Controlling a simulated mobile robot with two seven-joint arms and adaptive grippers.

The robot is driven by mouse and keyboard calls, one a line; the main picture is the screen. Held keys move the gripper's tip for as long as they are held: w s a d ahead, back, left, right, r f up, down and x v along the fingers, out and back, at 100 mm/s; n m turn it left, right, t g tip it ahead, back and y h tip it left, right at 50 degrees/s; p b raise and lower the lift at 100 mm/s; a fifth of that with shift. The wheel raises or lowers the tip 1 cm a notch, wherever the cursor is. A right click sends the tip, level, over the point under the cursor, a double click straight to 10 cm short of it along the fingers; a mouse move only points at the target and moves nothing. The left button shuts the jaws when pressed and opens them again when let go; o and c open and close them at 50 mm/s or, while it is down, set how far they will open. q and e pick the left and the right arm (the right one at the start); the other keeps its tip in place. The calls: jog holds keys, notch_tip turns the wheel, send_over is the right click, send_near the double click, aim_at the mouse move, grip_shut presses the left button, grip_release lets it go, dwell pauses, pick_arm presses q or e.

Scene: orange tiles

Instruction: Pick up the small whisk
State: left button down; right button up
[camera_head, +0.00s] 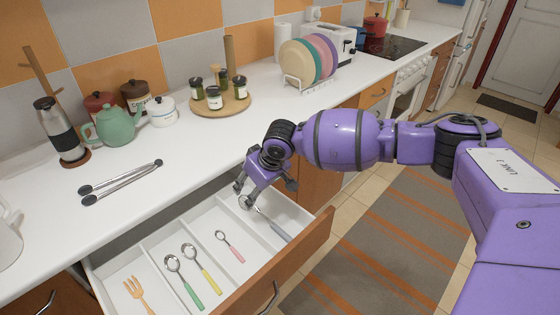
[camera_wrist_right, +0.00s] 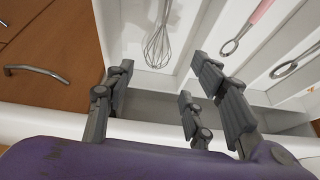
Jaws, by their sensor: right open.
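The small whisk (camera_head: 279,230) lies in the rightmost compartment of the open drawer (camera_head: 294,268), with its grey-blue handle toward the drawer front. Its wire loops (camera_wrist_right: 158,46) show in the right wrist view, at the top centre, beyond the fingertips. My right gripper (camera_head: 264,190) hangs over the back of that compartment and partly hides the wire end in the head view. In the right wrist view its fingers (camera_wrist_right: 160,82) are spread apart with nothing between them. My left gripper is not in view.
Other compartments hold a pink-handled spoon (camera_head: 230,246), yellow and green spoons (camera_head: 191,283) and an orange fork (camera_head: 138,294). Dividers separate them.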

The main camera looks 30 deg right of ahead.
aim_at(262, 215)
jog(key=shift+f, duration=0.4)
jog(key=x, duration=0.7)
jog(key=shift+s+d+f+b, duration=0.15)
jog(key=shift+d+f+b, duration=0.15)
jog(key=shift+b, duration=0.1)
jog(key=shift+r, duration=0.1)
jog(key=c, duration=0.9)
jog(key=shift+r, duration=0.1)
